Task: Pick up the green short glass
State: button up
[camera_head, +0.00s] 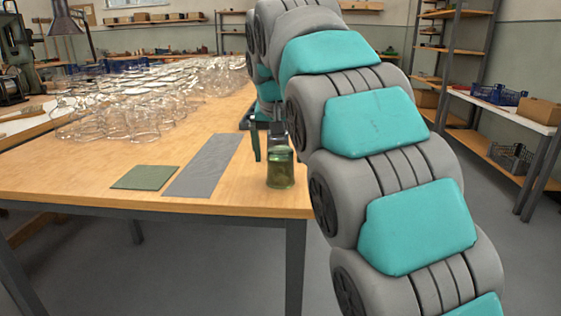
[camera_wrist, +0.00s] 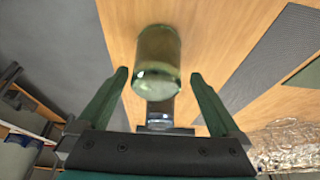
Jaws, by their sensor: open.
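The green short glass (camera_head: 280,170) stands upright on the wooden table near its front right corner. It is see-through and olive green. In the wrist view the glass (camera_wrist: 157,60) appears ahead of and between the two fingertips, with a gap to each side. My gripper (camera_head: 267,143) is open at the glass, with one finger seen to its left and the other partly hidden behind or above it. In the wrist view the open gripper (camera_wrist: 159,75) has nothing clamped in it. I cannot tell how far the fingers reach around the glass.
A grey strip mat (camera_head: 205,165) and a green square mat (camera_head: 143,177) lie left of the glass. Many clear glasses (camera_head: 130,105) crowd the table's left and back. The table's front edge (camera_head: 230,210) is close to the glass. Shelves (camera_head: 520,120) stand at the right.

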aim_at(281, 164)
jog(key=shift+d+x, duration=0.15)
jog(key=shift+x, duration=0.95)
jog(key=shift+d+x, duration=0.1)
jog(key=shift+x, duration=1.05)
grip_shut()
jog(key=shift+r, duration=0.1)
jog(key=shift+r, duration=0.1)
